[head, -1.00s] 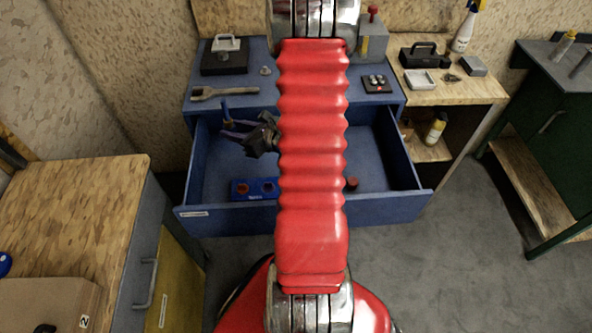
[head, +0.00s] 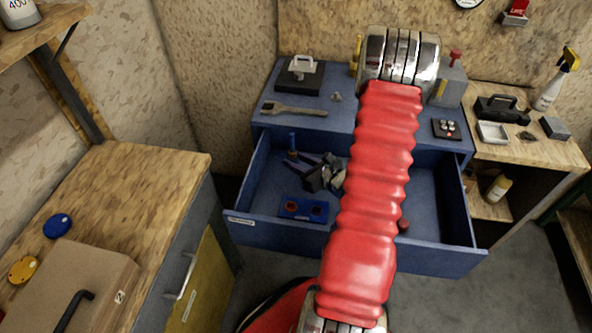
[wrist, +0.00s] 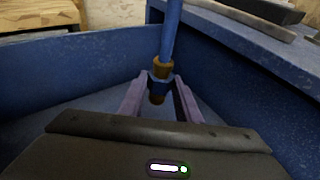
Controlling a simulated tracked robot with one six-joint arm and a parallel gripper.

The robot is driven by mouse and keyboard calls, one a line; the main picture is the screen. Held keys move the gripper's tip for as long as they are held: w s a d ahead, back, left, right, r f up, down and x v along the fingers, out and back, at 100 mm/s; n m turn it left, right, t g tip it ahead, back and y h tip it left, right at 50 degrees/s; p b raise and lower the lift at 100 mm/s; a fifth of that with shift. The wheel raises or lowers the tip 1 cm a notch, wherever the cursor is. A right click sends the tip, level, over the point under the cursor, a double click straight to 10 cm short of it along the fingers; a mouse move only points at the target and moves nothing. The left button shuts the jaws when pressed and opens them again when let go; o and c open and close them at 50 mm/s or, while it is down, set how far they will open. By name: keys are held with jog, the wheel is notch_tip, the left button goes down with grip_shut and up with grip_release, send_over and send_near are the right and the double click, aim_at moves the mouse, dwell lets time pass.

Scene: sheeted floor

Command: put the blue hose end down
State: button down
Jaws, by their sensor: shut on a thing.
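The blue hose end (head: 293,141) stands about upright in the open blue drawer, near its back left. In the wrist view the blue hose end (wrist: 170,38) has brass-coloured fittings and a blue collar at its lower end, and its top runs out of the picture. My gripper (head: 301,158) is shut on it around the collar. The purple fingers of my gripper (wrist: 161,80) show on both sides of the fitting. The lower tip is within the drawer walls, but I cannot tell whether it touches the drawer floor.
The drawer (head: 262,236) also holds a blue block with round sockets (head: 303,209) and a red knob (head: 403,226). A wrench (head: 296,109) and a black case (head: 299,76) lie on the blue top behind. My red arm hides the drawer's middle; its right part looks clear.

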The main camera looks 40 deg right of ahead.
jog(key=shift+f, duration=0.1)
jog(key=shift+f, duration=2)
jog(key=c, duration=1.3)
grip_release()
jog(key=shift+f, duration=0.1)
jog(key=shift+s+r, duration=0.2)
jog(key=shift+v, duration=3.55)
